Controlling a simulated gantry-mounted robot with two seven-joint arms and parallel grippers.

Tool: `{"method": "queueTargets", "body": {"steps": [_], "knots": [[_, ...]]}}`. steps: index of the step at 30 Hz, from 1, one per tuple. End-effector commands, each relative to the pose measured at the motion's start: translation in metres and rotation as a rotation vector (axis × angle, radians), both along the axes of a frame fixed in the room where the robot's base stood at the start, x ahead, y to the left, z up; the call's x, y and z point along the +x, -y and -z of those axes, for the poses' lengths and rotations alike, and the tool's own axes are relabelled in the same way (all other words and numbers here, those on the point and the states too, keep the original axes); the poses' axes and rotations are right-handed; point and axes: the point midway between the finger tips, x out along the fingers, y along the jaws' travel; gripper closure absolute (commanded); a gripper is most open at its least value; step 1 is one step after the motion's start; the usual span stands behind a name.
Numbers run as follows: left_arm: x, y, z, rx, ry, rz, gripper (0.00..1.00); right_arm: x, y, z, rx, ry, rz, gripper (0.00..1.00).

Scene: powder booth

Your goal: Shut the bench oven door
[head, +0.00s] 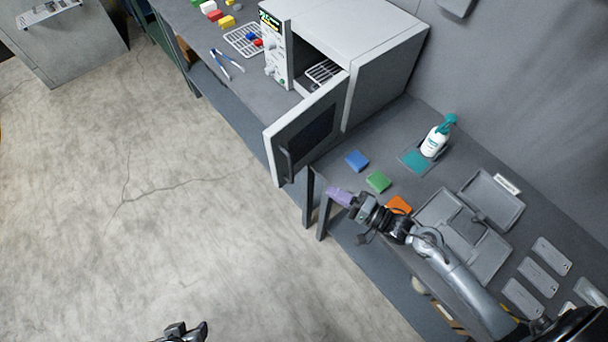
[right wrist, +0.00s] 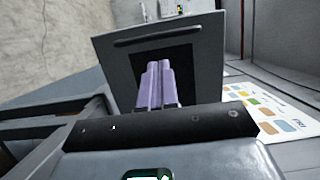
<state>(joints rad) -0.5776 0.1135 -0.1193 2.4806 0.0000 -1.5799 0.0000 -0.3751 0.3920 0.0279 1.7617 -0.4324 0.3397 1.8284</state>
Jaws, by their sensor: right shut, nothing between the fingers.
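The bench oven (head: 385,75) is a pale box on the bench at the top centre, with a control panel on its left. Its door (head: 275,139) stands open, swung out past the bench's front edge, showing a dark window and a bar handle. In the right wrist view the door (right wrist: 207,72) is ahead, its handle (right wrist: 158,36) along the top. My right gripper (head: 333,192), with purple fingers, is shut and empty, below and right of the door in the head view. The fingers also show in the right wrist view (right wrist: 157,82), overlapping the window; contact is unclear. My left gripper (head: 187,331) is partly cut off at the bottom edge.
Blue (head: 357,160), green (head: 378,182) and orange (head: 400,204) blocks lie on the bench near my right gripper. A spray bottle (head: 434,141) stands behind them, and grey trays (head: 490,200) lie to the right. Pliers (head: 226,63) lie left of the oven. The floor at left is clear.

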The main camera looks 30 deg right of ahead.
Motion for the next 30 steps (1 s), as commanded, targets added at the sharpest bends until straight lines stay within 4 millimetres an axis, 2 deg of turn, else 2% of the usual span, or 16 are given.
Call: {"method": "queueTargets", "body": {"steps": [9, 15, 21, 30], "knots": [[-0.001, -0.002, -0.008, 0.011, -0.001, 0.007, 0.57, 0.052, -0.032, -0.003, 0.001, 0.004, 0.001, 1.00], [-0.001, -0.003, -0.013, 0.012, -0.002, 0.008, 0.57, 0.077, -0.048, -0.002, 0.000, 0.001, 0.000, 1.00], [-0.001, -0.002, -0.015, 0.010, -0.003, 0.007, 0.57, 0.091, -0.057, -0.001, -0.001, 0.002, 0.001, 1.00], [-0.001, 0.000, -0.015, 0.000, -0.003, 0.000, 0.57, 0.095, -0.060, 0.000, -0.002, 0.001, 0.001, 1.00]]}}
